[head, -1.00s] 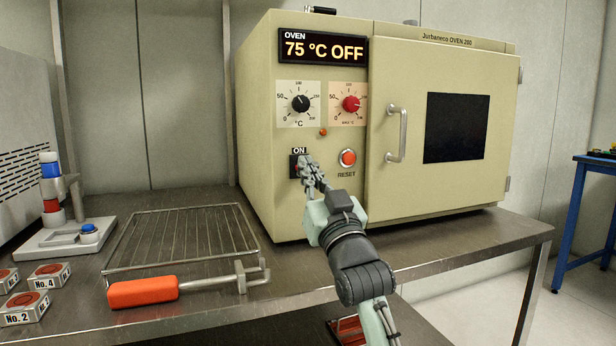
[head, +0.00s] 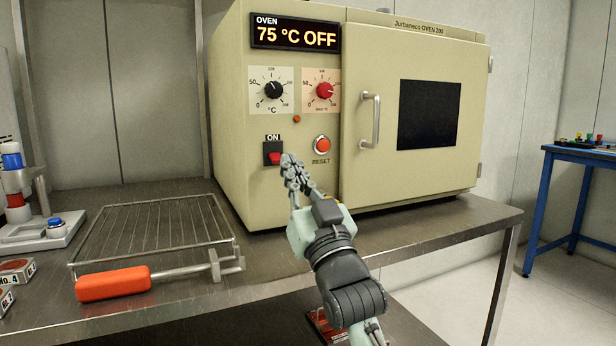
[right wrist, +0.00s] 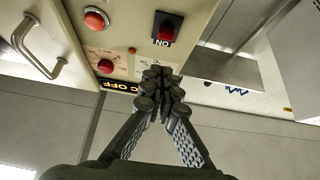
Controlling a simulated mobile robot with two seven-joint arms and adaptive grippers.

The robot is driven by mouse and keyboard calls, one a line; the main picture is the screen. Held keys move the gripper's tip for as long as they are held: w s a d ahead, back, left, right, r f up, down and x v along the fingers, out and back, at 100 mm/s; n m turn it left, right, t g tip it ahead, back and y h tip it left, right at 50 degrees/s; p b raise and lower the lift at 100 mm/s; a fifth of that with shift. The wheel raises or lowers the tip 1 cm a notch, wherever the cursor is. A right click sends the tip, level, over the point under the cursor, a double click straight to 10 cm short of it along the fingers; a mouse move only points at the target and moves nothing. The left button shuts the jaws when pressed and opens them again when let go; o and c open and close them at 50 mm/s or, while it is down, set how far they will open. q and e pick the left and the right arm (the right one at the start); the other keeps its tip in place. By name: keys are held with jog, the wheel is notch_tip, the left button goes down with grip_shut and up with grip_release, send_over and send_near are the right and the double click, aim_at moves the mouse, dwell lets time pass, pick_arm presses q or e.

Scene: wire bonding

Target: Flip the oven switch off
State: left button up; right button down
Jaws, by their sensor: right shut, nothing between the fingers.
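The oven (head: 225,150) is a cream box on the metal table, and its display (head: 295,34) reads "75 °C OFF". The oven switch (head: 273,154) is a red rocker in a black housing below the "ON" label. It also shows in the right wrist view (right wrist: 167,29), apart from the fingers. My right gripper (head: 290,163) is shut and empty, just right of and below the switch in the head view; its fingers also show in the right wrist view (right wrist: 160,82). My left gripper is not in view.
The red RESET button (head: 322,145) is right of the switch. The oven door handle (head: 370,121) sticks out further right. A wire rack (head: 150,230) and an orange-handled tool (head: 113,284) lie on the table (head: 420,226) at left. Beyond the table's right end stands a blue-legged table (head: 548,190).

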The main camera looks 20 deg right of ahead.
jog(key=s, duration=0.8)
jog(key=shift+d, duration=0.15)
jog(key=shift+s, duration=0.1)
